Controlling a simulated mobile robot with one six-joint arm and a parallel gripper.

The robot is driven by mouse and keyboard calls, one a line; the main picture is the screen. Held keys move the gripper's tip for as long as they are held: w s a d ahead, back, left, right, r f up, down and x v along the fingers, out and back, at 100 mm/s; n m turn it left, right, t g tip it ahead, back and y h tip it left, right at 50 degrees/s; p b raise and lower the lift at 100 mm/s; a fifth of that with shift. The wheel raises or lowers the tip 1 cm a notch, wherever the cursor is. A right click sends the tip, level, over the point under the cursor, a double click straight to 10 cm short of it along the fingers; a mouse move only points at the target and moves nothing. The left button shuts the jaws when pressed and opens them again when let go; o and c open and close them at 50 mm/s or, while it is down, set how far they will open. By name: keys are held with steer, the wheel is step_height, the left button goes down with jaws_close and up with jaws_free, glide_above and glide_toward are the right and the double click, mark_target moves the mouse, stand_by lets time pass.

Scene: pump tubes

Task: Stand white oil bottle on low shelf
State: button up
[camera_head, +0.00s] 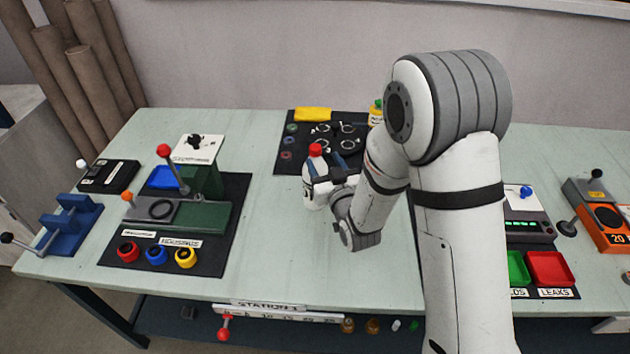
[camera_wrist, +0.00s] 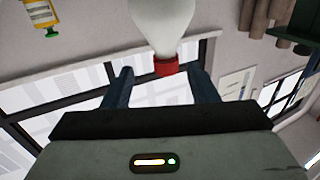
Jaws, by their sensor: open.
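The white oil bottle (camera_head: 312,190) with a red cap stands on the table near the middle in the head view. In the wrist view the bottle (camera_wrist: 162,22) appears upside down, its red cap between the fingertips. My gripper (camera_head: 327,172) is at the bottle, its dark fingers open; they partly cover the bottle in the head view. The low shelf (camera_head: 270,334) runs under the table's front edge, partly hidden by the tabletop and my arm.
A dark mat (camera_head: 283,160) with rings and a yellow cloth (camera_head: 312,114) lies behind the bottle. A yellow bottle (camera_head: 375,114) stands beside my arm. A green fixture (camera_head: 205,215) is at left; green and red trays (camera_head: 549,268) are at right. Small items sit near the shelf front.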

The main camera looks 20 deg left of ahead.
mark_target(317, 157)
steer(key=x, duration=0.1)
steer(key=p+x, duration=0.1)
steer(key=x, duration=0.3)
steer(key=shift+a+f+p, duration=0.25)
steer(key=shift+a+p, duration=0.1)
steer(key=shift+a, duration=0.05)
jaws_close()
stand_by(0.4)
